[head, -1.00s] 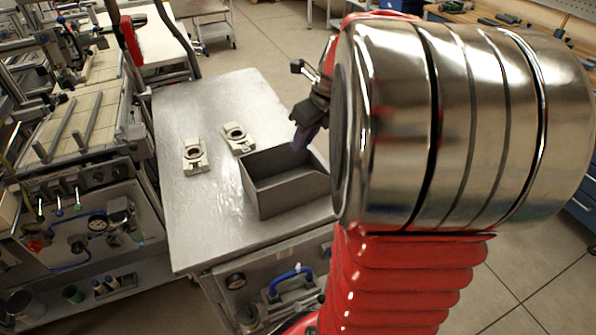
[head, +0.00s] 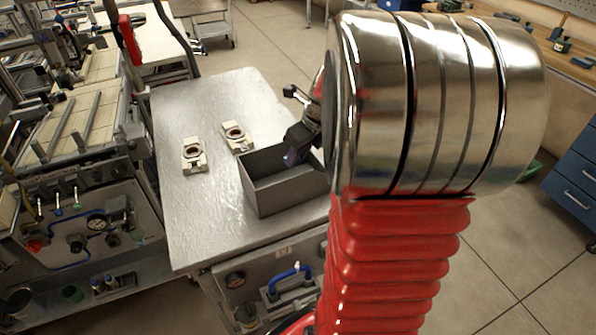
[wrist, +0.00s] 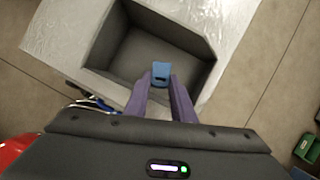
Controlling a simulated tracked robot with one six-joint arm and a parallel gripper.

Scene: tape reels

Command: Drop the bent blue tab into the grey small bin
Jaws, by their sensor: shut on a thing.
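The bent blue tab (wrist: 161,72) is between the purple fingertips of my gripper (wrist: 161,84) in the wrist view. My gripper is shut on it. Behind the tab in that view is the grey small bin (wrist: 205,47), with its open inside facing the camera. In the head view the grey bin (head: 288,201) stands on the metal table, and my gripper (head: 290,158) is over its back right part. The tab is hard to make out there. I see nothing lying on the part of the bin floor that shows.
Two pale fixtures with round holes, one on the left (head: 194,155) and one closer to the bin (head: 236,137), lie on the metal table (head: 200,225). The table's left and front parts are clear. A machine bench (head: 75,190) stands at the left.

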